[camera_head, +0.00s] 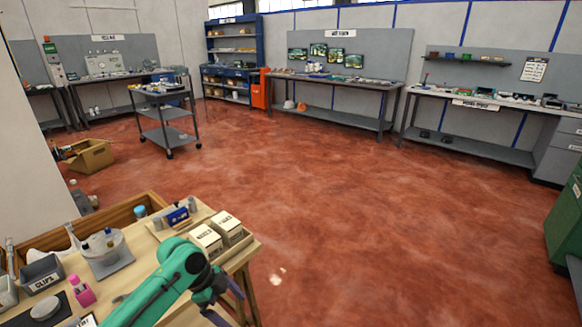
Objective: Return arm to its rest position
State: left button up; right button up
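One teal arm of mine comes in from the bottom left, over the near right part of the wooden workbench (150,240). It bends at a rounded teal joint and turns down to the right. Its dark end, which looks like my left gripper (212,290), is by the bench's right edge, near two labelled cream boxes (206,240) (226,223) in a wooden holder. The finger gap is not clear, and I see nothing held. My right gripper is not in view.
The bench holds a round grey fixture (107,254), a grey "CLIPS" bin (42,273), a pink holder (84,294) and a blue block (178,217). A cart (165,137) and cardboard box (90,156) stand beyond. Red floor (350,220) is clear to the right.

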pick_arm(q)
jog(key=s+a+f+n+t+y, duration=0.1)
jog(key=s+a+f+n, duration=0.2)
jog(key=f, duration=0.5)
jog(key=s+a+f+n+t+y, duration=0.1)
jog(key=a+f+n, duration=0.2)
jog(key=f+n, duration=0.35)
jog(key=s+a+f+n+t+y, duration=0.1)
jog(key=a+f+n, duration=0.15)
jog(key=f, duration=0.75)
jog(key=s+a+f+n+y, duration=0.2)
jog(key=s+a+f, duration=0.2)
jog(key=s+f, duration=0.75)
jog(key=s+f+n+g, duration=0.1)
jog(key=s+f, duration=0.1)
jog(key=s, duration=0.8)
jog(key=s+d+f+n, duration=0.1)
jog(key=s+f, duration=0.1)
jog(key=s, duration=0.9)
jog(key=shift+s+g, duration=0.15)
jog(key=shift+g, duration=0.25)
